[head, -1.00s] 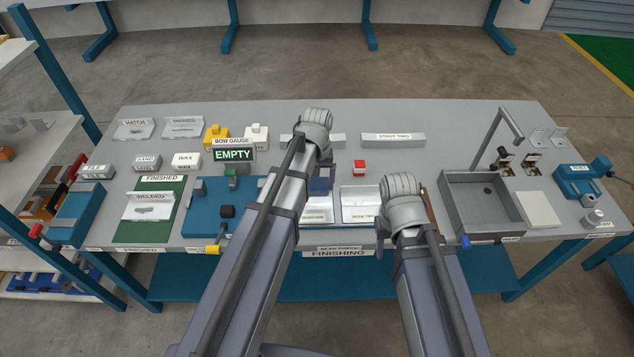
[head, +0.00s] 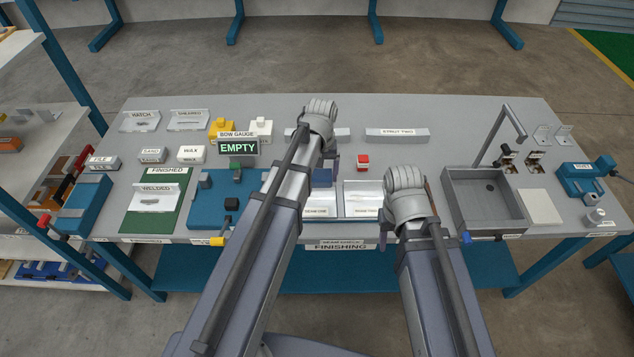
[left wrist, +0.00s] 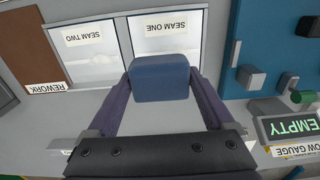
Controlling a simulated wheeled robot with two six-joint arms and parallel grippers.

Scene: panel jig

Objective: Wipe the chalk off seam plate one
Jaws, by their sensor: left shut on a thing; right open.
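Seam plate one (left wrist: 168,34) is a pale plate in a tray with a SEAM ONE label. In the head view, its tray (head: 320,203) is partly covered by my left arm. I cannot make out chalk on it. My left gripper (left wrist: 160,88) is shut on a blue block (left wrist: 160,72), held between both fingers. In the left wrist view the block overlaps the near edge of the seam one tray; I cannot tell whether it touches. Seam plate two (left wrist: 90,45) lies beside it. My right gripper (head: 406,190) is right of the seam two tray, its fingers hidden below the wrist.
The bow gauge display (head: 238,148) reads EMPTY, left of my left arm. A brown rework mat (left wrist: 32,52) lies beside seam two. A sink (head: 486,195) is at the right. Bare bench lies between the red block and the sink.

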